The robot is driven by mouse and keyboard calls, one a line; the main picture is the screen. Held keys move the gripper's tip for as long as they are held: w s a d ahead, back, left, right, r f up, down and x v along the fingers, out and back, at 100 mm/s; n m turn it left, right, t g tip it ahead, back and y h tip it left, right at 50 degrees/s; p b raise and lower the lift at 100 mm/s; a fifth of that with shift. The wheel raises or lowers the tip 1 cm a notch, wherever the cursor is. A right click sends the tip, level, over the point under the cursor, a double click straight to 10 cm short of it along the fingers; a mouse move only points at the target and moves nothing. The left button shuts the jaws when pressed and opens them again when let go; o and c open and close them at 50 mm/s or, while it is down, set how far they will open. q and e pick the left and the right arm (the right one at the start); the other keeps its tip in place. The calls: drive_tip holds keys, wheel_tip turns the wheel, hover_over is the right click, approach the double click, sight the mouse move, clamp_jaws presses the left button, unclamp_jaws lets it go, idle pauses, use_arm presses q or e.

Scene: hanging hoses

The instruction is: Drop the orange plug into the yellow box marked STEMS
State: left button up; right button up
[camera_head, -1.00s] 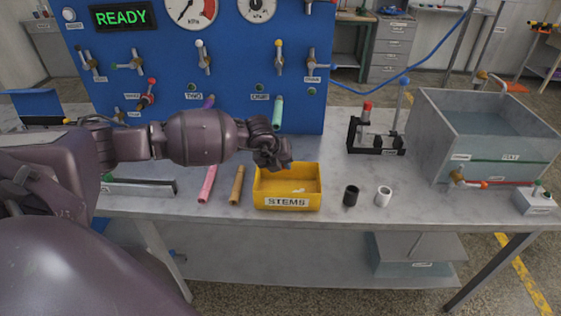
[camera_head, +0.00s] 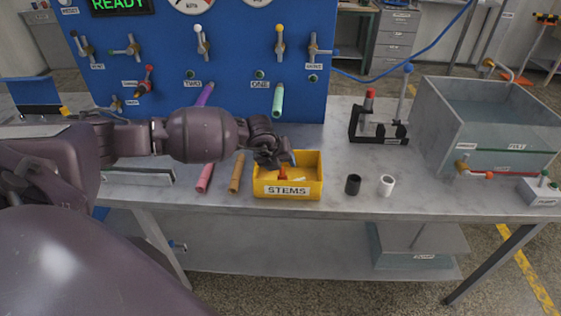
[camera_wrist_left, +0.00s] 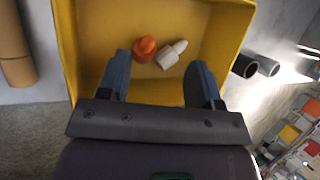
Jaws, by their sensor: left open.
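The yellow box (camera_head: 311,193) marked STEMS stands near the table's front edge. The orange plug (camera_head: 283,174) shows inside it, below my left gripper (camera_head: 284,159). In the left wrist view the orange plug (camera_wrist_left: 145,48) is over the floor of the yellow box (camera_wrist_left: 68,45), beside a white plug (camera_wrist_left: 172,54). My left gripper (camera_wrist_left: 162,62) is open, with its two fingers spread wide and the orange plug showing between them, apparently beyond the tips. I see no contact with either finger. My right gripper is not in view.
The blue panel (camera_head: 235,70) rises behind; a grey tank (camera_head: 440,128) stands at right.

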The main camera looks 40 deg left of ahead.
use_arm(q)
drive_tip(key=shift+s+r, duration=0.3)
drive_tip(key=shift+r, duration=0.25)
drive_tip(key=v, duration=0.9)
drive_tip(key=shift+r, duration=0.25)
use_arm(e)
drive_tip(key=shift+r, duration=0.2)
use_arm(q)
drive_tip(key=shift+s, duration=0.1)
